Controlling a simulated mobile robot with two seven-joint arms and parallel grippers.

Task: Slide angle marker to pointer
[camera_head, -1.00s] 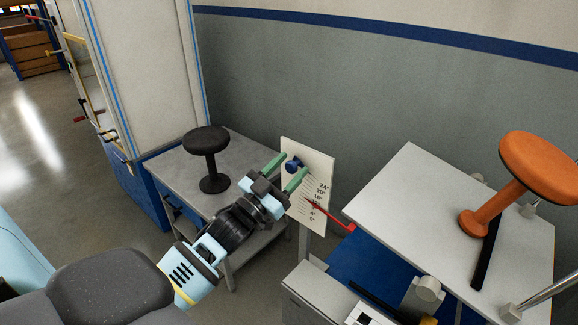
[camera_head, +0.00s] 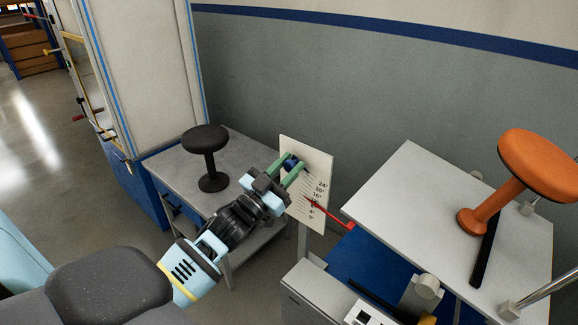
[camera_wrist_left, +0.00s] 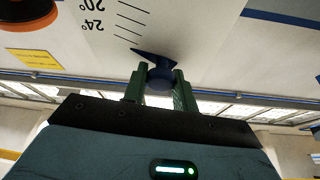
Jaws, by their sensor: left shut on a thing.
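The white scale board (camera_head: 309,205) stands upright with angle marks and numbers up to 24°. The blue angle marker (camera_head: 291,163) is at the top of the board, above the 24° mark. My left gripper (camera_head: 287,172) is shut on its knob, and the left wrist view shows the green fingers on both sides of the blue marker (camera_wrist_left: 160,75), its tip towards the scale beyond 24°. The red pointer (camera_head: 330,211) reaches from the tilting platform to the board's lower part, near the low numbers. My right gripper is not in view.
An orange stool (camera_head: 525,175) stands on the tilted white platform (camera_head: 400,210) at right. A black stool (camera_head: 207,150) stands on a grey table (camera_head: 160,165) behind my left arm. A grey wall is behind the board.

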